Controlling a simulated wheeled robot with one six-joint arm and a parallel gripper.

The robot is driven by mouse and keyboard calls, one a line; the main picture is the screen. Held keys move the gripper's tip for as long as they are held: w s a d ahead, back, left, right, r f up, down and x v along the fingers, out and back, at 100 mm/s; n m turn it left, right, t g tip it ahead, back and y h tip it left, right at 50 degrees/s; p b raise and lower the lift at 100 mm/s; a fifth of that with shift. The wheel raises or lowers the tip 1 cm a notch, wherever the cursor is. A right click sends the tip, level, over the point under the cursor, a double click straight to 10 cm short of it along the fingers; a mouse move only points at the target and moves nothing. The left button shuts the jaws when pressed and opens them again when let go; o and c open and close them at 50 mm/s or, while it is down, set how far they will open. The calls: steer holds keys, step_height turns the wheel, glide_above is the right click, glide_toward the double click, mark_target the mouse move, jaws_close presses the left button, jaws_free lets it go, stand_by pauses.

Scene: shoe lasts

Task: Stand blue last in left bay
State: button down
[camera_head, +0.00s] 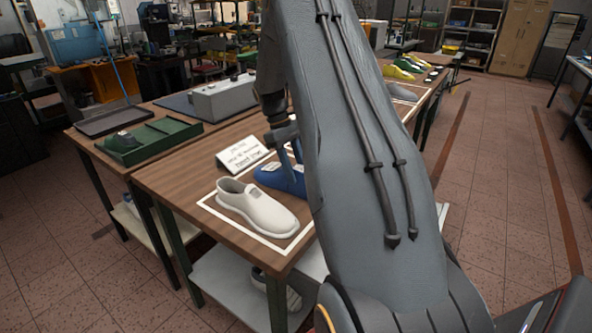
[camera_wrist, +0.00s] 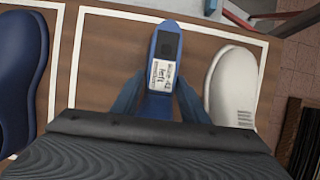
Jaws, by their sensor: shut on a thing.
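The blue last (camera_wrist: 167,42) is between the fingers of my gripper (camera_wrist: 160,92) in the wrist view, with a white label and a dark square on its top. In the head view the blue last (camera_head: 283,180) sits upright at or just above the table, beside a white shoe (camera_head: 257,208), and my gripper (camera_head: 287,150) reaches down onto it. My arm hides part of it. A white outline (camera_wrist: 180,10) surrounds the blue last and the white shoe (camera_wrist: 232,85) in the wrist view. I cannot tell whether the last touches the table.
A dark blue shoe (camera_wrist: 22,75) lies in a separate white outline at the left of the wrist view. A printed sign (camera_head: 244,155) stands behind the white shoe. A green tray (camera_head: 150,140) and a grey box (camera_head: 223,98) sit farther back. My arm hides much of the table.

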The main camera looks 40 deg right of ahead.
stand_by(0.3)
steer(key=c, duration=1)
jaws_free()
steer(key=b+v, duration=0.2)
steer(key=v, duration=0.4)
steer(key=shift+w, duration=0.2)
steer(key=shift+v, duration=0.85)
steer(key=shift+s, duration=0.2)
